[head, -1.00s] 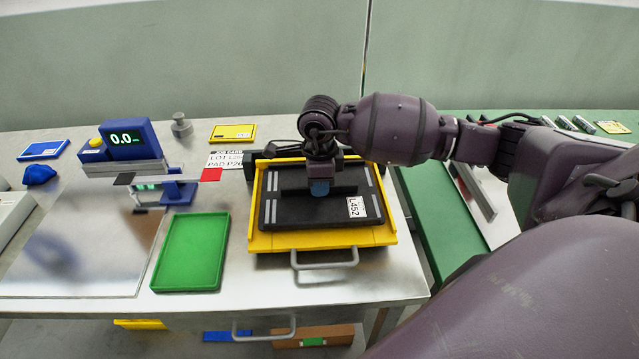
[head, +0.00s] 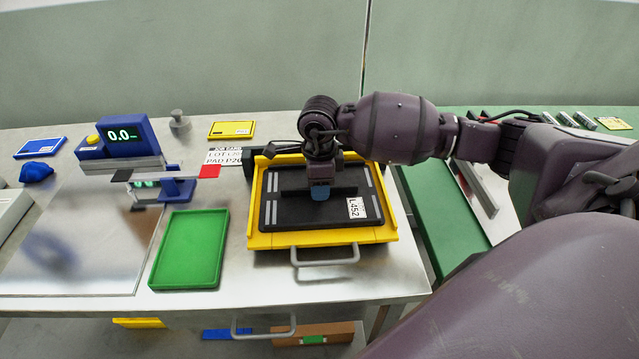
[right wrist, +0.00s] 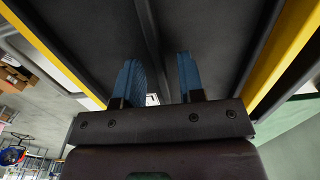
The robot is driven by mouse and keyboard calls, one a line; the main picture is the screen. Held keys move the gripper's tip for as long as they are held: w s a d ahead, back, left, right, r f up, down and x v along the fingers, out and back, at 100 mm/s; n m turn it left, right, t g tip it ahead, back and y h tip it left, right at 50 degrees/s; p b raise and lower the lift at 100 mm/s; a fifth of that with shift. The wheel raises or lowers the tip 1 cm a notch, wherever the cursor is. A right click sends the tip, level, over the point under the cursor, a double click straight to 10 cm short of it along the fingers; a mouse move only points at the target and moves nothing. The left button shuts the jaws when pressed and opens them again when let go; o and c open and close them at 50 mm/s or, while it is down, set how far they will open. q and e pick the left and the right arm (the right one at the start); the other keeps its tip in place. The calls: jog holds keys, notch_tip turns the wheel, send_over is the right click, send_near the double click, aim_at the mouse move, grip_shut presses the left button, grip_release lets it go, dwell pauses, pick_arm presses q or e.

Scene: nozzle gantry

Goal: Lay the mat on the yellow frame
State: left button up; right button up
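The black mat (head: 285,210) has grey stripes, a raised rib across its middle and a white label reading L452. It lies flat inside the yellow frame (head: 322,239), within its raised rims. My right gripper (head: 320,194) is over the middle of the mat, at the rib. In the right wrist view, its two blue fingers (right wrist: 160,75) stand apart, with the dark rib running between them and a gap showing. Contact between fingertips and mat cannot be made out. My left gripper is in neither view.
A green tray (head: 189,250) stands left of the frame. A blue gauge (head: 125,138) reading 0.0, with a red-tipped bar, stands further left. A yellow plate (head: 231,129) and a small grey weight (head: 180,123) lie behind. A grey handle (head: 325,260) shows at the frame's front.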

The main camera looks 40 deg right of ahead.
jog(key=shift+r, duration=0.2)
notch_tip(320, 180, up, 13)
jog(key=shift+p, duration=0.4)
jog(key=shift+f, duration=0.15)
dwell(0.4)
